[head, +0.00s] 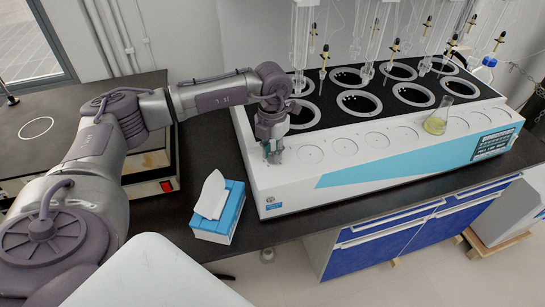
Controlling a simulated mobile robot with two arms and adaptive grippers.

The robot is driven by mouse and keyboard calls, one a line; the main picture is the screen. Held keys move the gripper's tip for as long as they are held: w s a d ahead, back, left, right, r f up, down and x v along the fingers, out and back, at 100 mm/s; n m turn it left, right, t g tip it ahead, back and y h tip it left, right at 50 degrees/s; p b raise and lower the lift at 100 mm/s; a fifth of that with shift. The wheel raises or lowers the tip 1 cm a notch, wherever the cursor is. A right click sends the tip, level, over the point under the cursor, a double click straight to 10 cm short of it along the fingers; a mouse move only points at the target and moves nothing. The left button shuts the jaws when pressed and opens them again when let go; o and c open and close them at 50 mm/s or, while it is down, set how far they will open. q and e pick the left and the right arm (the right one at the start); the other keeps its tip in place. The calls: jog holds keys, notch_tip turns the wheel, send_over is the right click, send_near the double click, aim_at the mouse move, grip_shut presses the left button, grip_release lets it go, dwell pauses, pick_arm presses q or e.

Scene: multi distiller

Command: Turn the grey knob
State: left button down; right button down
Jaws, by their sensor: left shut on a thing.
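The white multi distiller (270,190) stands on the dark bench with a row of round dial markings along its sloped front. My left gripper (273,153) points down at the left end of this row and is shut on the grey knob there. The jaws hide nearly all of the knob, so its turn angle cannot be read. My right gripper is not in view.
A blue tissue box (213,228) stands on the bench just left of the distiller's front corner. A flask with yellowish liquid (437,121) stands on the distiller's right part. Glassware hangs above the round wells.

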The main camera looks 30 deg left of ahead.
pick_arm(q)
jog(key=m+b, duration=0.3)
jog(key=m, duration=0.2)
jog(key=shift+w+a+m, duration=0.1)
jog(key=shift+m, duration=0.2)
jog(key=m+b, duration=0.2)
jog(key=m, duration=0.2)
jog(key=shift+b, duration=0.4)
jog(key=m+b, duration=0.2)
jog(key=m, duration=0.3)
jog(key=m+b, duration=0.1)
jog(key=m, duration=0.3)
jog(key=shift+w+r+m, duration=0.1)
jog(key=shift+r+m, duration=0.05)
jog(key=shift+m, duration=0.15)
jog(key=c, duration=1)
grip_release()
